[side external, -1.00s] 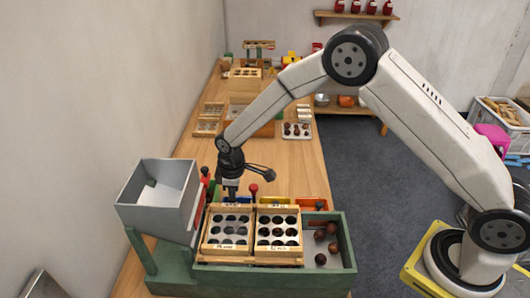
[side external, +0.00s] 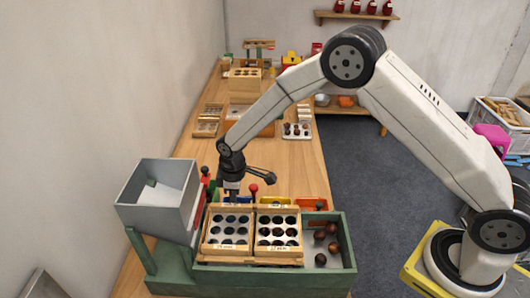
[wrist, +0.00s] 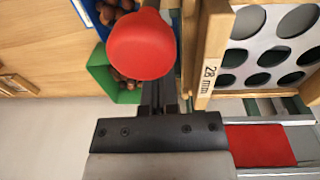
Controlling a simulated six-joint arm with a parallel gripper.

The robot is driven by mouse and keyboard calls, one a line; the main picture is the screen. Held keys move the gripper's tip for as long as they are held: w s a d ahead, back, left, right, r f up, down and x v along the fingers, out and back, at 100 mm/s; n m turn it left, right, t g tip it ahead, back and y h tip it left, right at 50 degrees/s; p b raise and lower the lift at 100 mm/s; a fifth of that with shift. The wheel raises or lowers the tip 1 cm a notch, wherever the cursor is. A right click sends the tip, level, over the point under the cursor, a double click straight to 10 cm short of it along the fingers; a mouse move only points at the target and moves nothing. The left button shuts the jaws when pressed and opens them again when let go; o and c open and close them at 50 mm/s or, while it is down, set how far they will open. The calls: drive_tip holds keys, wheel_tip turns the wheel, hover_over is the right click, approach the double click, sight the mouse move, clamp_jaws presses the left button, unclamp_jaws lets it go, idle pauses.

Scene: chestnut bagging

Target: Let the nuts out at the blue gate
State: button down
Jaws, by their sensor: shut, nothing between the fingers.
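My gripper (side external: 231,196) is lowered behind the left sieve frame (side external: 205,232). In the wrist view its fingers (wrist: 160,95) are shut and empty, running up beside a red ball knob (wrist: 140,45). The knob hides part of the fingers, and I cannot tell whether they touch it. A blue bin (wrist: 88,12) holding brown nuts (wrist: 108,14) lies beyond the knob, with a green bin (wrist: 99,62) of nuts beside it. I cannot clearly see the blue gate itself.
A grey hopper (side external: 150,215) stands left on the green frame (side external: 250,282). A second sieve frame (side external: 278,262) is alongside. Several brown nuts (side external: 333,247) lie in the right compartment. An orange bin (side external: 312,204) is behind.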

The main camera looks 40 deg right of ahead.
wheel_tip(320, 180, up, 13)
drive_tip(key=s, duration=0.1)
idle(0.5)
drive_tip(key=s+d+m, duration=0.4)
drive_tip(key=s+d, duration=0.2)
drive_tip(key=s, duration=0.4)
drive_tip(key=s+d+m+t, duration=0.1)
drive_tip(key=s+d+m, duration=0.4)
drive_tip(key=s, duration=0.6)
drive_tip(key=shift+s+d+f+t, duration=0.3)
drive_tip(key=shift+d+f, duration=0.1)
drive_tip(key=shift+d, duration=0.05)
